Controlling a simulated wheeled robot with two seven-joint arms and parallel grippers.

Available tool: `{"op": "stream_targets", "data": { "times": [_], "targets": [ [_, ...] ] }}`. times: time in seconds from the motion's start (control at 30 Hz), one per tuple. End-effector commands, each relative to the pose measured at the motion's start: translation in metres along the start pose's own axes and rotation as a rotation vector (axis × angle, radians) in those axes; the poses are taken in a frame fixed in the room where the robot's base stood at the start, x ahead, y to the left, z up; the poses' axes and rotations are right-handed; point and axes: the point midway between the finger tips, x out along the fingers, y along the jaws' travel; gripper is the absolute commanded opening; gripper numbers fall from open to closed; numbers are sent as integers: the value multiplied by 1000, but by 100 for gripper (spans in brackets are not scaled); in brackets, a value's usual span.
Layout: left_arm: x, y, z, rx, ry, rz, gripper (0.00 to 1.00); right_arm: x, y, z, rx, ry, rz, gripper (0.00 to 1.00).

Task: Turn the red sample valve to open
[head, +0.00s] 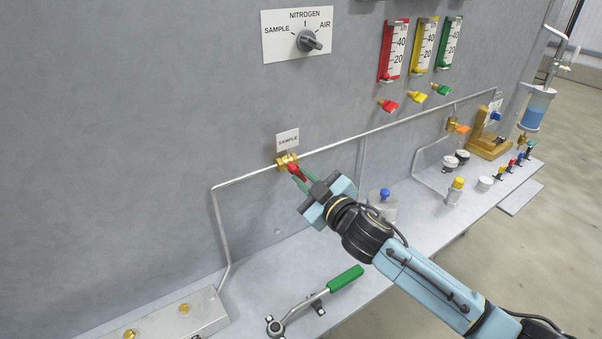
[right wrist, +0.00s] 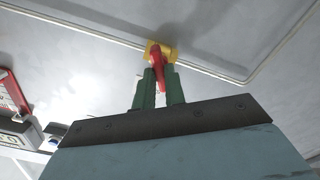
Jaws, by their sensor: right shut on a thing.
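The red sample valve handle (head: 297,171) sits on a brass valve body (head: 285,161) in the thin metal pipe on the grey wall, below a small SAMPLE label (head: 288,140). The handle slants down and right from the brass body in the head view. My right gripper (head: 302,178) is shut on the red handle, with its green fingers on either side. In the right wrist view the red handle (right wrist: 158,58) stands between the green fingers (right wrist: 159,88), in front of the yellow valve body (right wrist: 168,50). My left gripper is not in view.
A selector knob (head: 310,41) and red, yellow and green gauges with valves are higher on the wall. Jars, a brass stand (head: 489,148) and a blue-filled vessel (head: 536,108) stand at right.

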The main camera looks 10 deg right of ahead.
Motion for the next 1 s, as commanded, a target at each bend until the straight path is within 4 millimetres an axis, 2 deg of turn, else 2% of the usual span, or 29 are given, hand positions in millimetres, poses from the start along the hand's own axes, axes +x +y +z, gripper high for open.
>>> {"op": "stream_targets", "data": {
  "times": [0.17,0.5,0.8,1.0],
  "targets": [
    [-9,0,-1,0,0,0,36,0,0,0,-202,-2,-2,0],
    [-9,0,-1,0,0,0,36,0,0,0,-240,-3,-1,0],
    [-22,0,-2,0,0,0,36,0,0,-1,-595,-1,-2,0],
    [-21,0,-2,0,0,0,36,0,0,0,-632,-1,-1,0]
  ]
}}
